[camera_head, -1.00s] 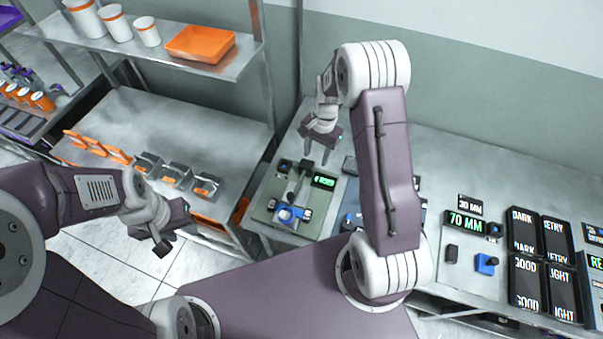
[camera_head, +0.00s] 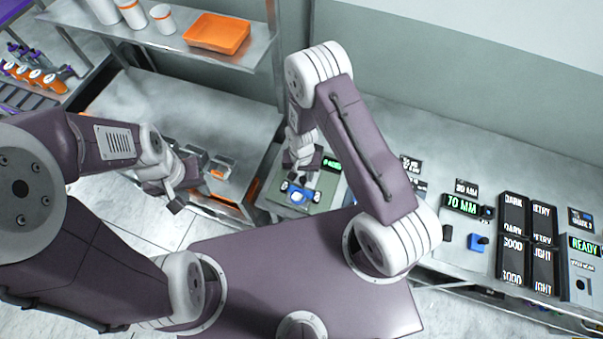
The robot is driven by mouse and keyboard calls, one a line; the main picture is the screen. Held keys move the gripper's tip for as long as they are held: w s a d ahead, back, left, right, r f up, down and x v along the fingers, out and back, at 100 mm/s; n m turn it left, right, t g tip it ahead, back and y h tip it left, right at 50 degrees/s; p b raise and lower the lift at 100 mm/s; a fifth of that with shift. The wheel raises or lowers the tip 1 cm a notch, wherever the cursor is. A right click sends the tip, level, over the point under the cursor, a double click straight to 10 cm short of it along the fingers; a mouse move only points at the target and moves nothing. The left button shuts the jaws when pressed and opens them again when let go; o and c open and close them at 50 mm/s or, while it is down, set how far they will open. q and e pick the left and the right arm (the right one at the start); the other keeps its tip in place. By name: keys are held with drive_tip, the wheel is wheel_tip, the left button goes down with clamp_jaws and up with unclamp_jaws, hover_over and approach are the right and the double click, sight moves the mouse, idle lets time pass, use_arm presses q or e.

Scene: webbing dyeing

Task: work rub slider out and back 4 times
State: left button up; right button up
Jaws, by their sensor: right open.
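A green-topped bench unit (camera_head: 318,203) stands on the table's left end, with a small lit green display (camera_head: 332,165) at its back right. A blue and white piece (camera_head: 298,196) sits near its front edge. I cannot tell for sure which part is the rub slider; the middle of the unit is hidden by my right gripper. My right gripper (camera_head: 299,178) is open, pointing down right over the unit, just behind the blue piece; contact cannot be told. My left gripper (camera_head: 180,202) hangs over the floor gap at left, away from the unit; its jaw state is unclear.
An orange tray (camera_head: 217,33) and white cups (camera_head: 162,18) stand on a shelf at upper left. Grey metal holders (camera_head: 218,165) line the left bench. A 70 MM display (camera_head: 461,204), a blue block (camera_head: 478,242) and dark label panels (camera_head: 513,225) are on the right bench.

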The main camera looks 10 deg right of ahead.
drive_tip(key=shift+s+f, duration=0.1)
drive_tip(key=shift+f, duration=0.15)
drive_tip(key=shift+s+d+f, duration=0.1)
drive_tip(key=shift+d, duration=0.25)
drive_tip(key=shift+a, duration=0.15)
clamp_jaws()
idle(0.9)
